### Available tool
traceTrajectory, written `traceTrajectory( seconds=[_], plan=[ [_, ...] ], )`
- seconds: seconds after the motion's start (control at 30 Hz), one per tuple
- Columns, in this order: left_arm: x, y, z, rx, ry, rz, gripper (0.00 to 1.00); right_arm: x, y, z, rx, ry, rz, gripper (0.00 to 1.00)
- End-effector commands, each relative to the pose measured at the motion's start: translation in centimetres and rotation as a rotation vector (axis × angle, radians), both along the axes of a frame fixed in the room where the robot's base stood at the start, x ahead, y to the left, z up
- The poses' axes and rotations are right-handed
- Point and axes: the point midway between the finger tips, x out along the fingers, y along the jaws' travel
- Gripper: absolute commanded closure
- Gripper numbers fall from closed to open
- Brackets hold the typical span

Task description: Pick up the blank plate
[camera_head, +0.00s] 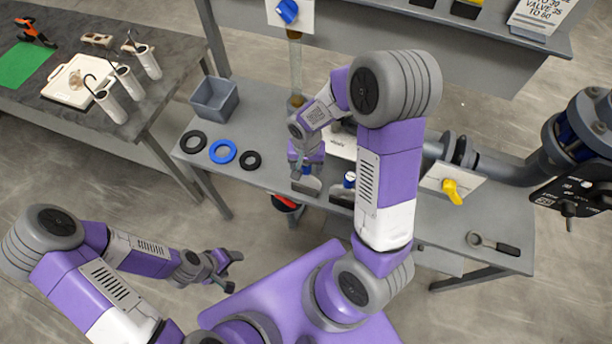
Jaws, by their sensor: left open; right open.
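I cannot pick out the blank plate for certain. My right arm covers the middle of the bench, where a pale labelled panel (342,146) shows only in part. My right gripper (307,168) points down over the bench's front part, above a grey piece with a blue-and-white top (306,182). Its jaws are open, and I cannot tell whether they touch that piece. A similar grey piece with a blue-and-white top (348,184) stands just right of it, partly behind my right arm. My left gripper (229,272) is open and empty, low over the floor in front of the bench.
Two black rings (193,141), a blue ring (223,152) and a grey bin (214,98) are on the bench's left. A yellow valve handle (452,191) and a wrench (492,243) are on the right. A side table (170,85) holds a white tray (70,82) and several cylinders.

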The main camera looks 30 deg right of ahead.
Motion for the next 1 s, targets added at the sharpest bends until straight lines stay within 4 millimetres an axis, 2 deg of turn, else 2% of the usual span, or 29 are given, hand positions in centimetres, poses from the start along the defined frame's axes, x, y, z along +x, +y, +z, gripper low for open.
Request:
traceTrajectory(
  seconds=[0.1,0.33,0.77,1.0],
  plan=[
    [0.03,0.0,-0.14,0.0,-0.001,0.0,0.36,-0.04,0.0,-0.97,0.0,0.001,0.001,0.35],
    [0.04,0.0,-0.11,0.0,-0.001,0.0,0.36,0.0,0.0,-1.0,0.0,-0.001,0.0,0.35],
    [0.04,0.0,-0.1,0.0,-0.001,0.0,0.36,0.01,0.02,-0.97,0.001,-0.001,0.0,1.0],
    [0.04,0.0,-0.11,0.0,-0.001,0.0,0.36,0.04,0.02,-0.94,0.0,-0.001,0.0,1.0]
  ],
)
